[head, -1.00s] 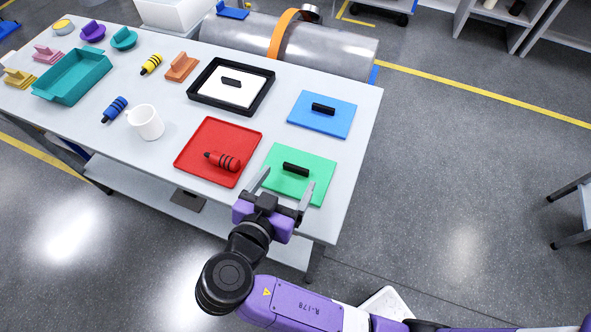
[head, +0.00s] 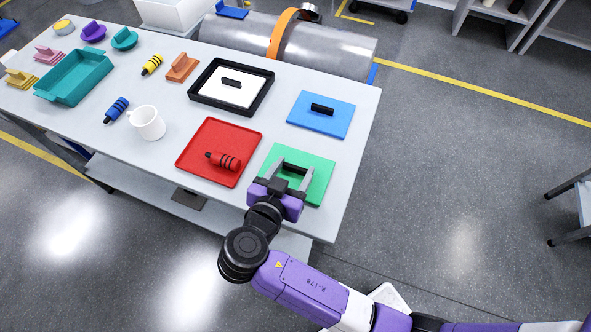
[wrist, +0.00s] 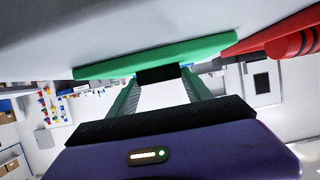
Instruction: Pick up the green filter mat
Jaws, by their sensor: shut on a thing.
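The green filter mat (head: 322,182) is a flat green square with a black bar handle (head: 296,168) on top. It lies flat at the near right part of the table, beside the red tray. My gripper (head: 293,172) is over the mat, with its two fingers shut on the handle, one at each end. In the wrist view the mat (wrist: 150,59) crosses the top as a green band. The dark handle (wrist: 157,75) sits between the fingertips, partly hidden.
The red tray (head: 213,135) with a red ribbed grip lies close on the left. The blue mat (head: 322,128) and a black-framed white mat (head: 232,95) lie behind. A white mug (head: 150,124) and a teal tray (head: 73,78) stand farther left. Bare table (head: 348,165) shows to the right.

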